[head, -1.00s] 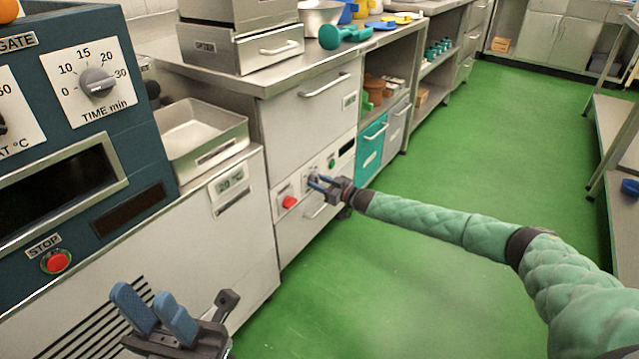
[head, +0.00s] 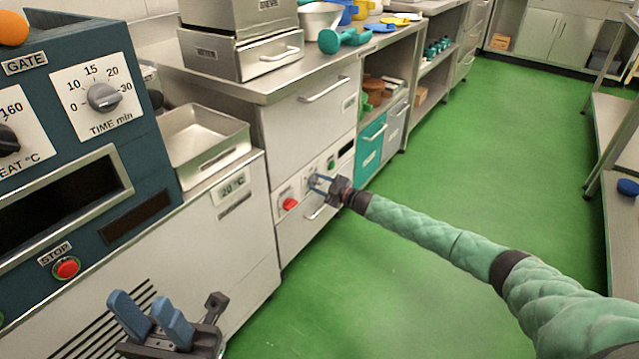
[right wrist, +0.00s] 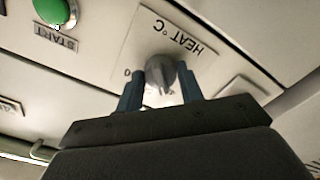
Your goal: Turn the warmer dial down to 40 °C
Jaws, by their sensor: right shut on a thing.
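The warmer dial, a grey knob (right wrist: 160,75), sits on a white plate marked HEAT °C (right wrist: 178,40) in the right wrist view, where the lettering is upside down. My right gripper (right wrist: 160,88) is shut on this knob, one blue finger on each side. In the head view my right gripper (head: 320,184) reaches the low white front panel (head: 300,205) and mostly hides the dial. Most of the scale numbers are hidden, so I cannot read the setting. My left gripper (head: 144,308) is open and empty at the lower left, its blue fingers apart.
A red button (head: 290,204) is left of the dial; a green START button (right wrist: 52,10) is close by. The teal machine (head: 100,150) at left has its own TIME (head: 104,97) and HEAT (head: 6,140) dials. Green floor (head: 480,200) is clear.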

